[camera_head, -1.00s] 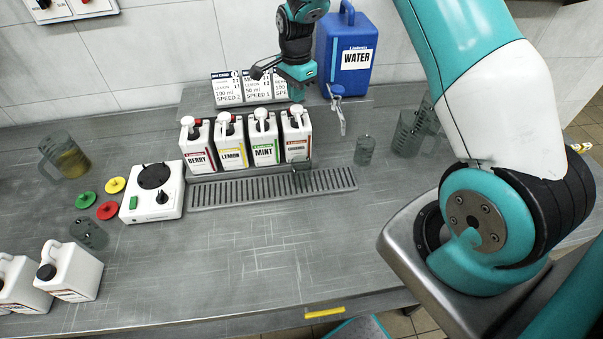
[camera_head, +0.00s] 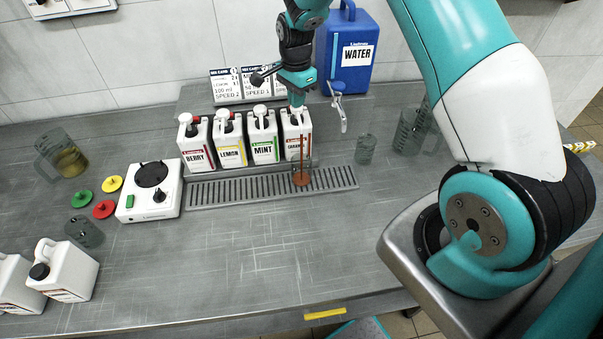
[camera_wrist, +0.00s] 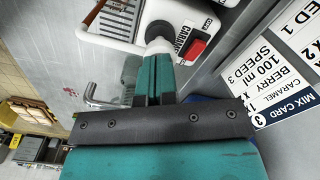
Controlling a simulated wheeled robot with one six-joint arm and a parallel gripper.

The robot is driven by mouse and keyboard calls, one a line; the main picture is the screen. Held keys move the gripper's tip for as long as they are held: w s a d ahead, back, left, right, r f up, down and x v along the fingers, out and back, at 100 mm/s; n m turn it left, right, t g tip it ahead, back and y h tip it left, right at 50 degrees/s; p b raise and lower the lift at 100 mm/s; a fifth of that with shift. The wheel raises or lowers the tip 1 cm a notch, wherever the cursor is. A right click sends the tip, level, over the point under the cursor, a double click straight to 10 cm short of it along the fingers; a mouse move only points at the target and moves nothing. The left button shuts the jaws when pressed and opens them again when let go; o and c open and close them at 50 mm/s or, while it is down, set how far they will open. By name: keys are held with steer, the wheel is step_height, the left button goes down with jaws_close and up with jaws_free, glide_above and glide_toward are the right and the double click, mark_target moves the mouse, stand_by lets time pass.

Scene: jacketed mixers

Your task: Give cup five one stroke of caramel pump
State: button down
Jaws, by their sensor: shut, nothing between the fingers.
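The caramel pump bottle (camera_head: 291,131) is white with a brown label and stands rightmost in the row of syrup bottles. In the wrist view its white top (camera_wrist: 186,22) carries the word CARAMEL. My gripper (camera_head: 297,103) is shut and empty, with its fingertips on or just over the white pump head (camera_wrist: 158,46). A brown stream of caramel runs down in front of the bottle into a clear cup (camera_head: 301,175) on the drip grate. Brown syrup shows at the cup's place. The cup's number cannot be read.
Berry (camera_head: 194,150), lemon (camera_head: 229,150) and mint (camera_head: 263,148) bottles stand left of the caramel. The drip grate (camera_head: 235,190) runs in front. A blue water container (camera_head: 351,85) with a tap, a clear cup (camera_head: 365,150) and mix cards (camera_head: 228,88) are close by.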

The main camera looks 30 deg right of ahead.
steer(key=shift+f+b, duration=0.35)
steer(key=shift+f, duration=0.4)
steer(key=shift+r, duration=0.1)
steer(key=shift+r+p, duration=1.45)
steer(key=shift+r, duration=0.6)
step_height(320, 180, up, 6)
steer(key=p, duration=0.4)
